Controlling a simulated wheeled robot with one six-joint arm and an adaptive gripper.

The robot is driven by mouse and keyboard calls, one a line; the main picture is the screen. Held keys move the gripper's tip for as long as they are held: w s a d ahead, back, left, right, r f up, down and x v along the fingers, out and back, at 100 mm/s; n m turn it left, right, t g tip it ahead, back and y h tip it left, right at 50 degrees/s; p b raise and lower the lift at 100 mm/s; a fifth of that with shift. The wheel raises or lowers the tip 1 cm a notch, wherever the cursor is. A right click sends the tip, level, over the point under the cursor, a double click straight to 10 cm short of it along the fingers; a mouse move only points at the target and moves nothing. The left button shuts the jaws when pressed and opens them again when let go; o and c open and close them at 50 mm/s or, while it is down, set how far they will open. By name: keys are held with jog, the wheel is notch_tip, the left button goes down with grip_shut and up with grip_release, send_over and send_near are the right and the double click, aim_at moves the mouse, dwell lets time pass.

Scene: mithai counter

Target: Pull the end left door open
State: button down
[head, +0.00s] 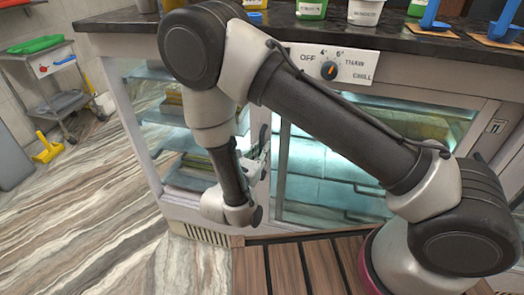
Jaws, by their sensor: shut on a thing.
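The end left door (165,134) is the glazed panel in a pale frame on the left face of the chilled counter. Shelves with stacked goods show through its glass. The door looks flush with the cabinet, though my arm covers part of it. My gripper (258,150) is at the right edge of this door, by the pale corner post, and is shut on the door's handle. The handle itself is mostly hidden by the fingers and my wrist, so the exact contact is hard to see.
A control panel with an orange-marked dial (328,70) is above the front glass (325,190). Tubs and blue scoops stand on the dark countertop (405,40). A trolley (62,95) and a yellow wet-floor item (47,148) are at far left. The striped floor (95,225) left of the counter is clear.

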aim_at(262, 133)
jog(key=shift+d, duration=0.1)
jog(key=c, duration=1.4)
grip_release()
notch_tip(262, 133, up, 10)
jog(key=shift+s, duration=0.1)
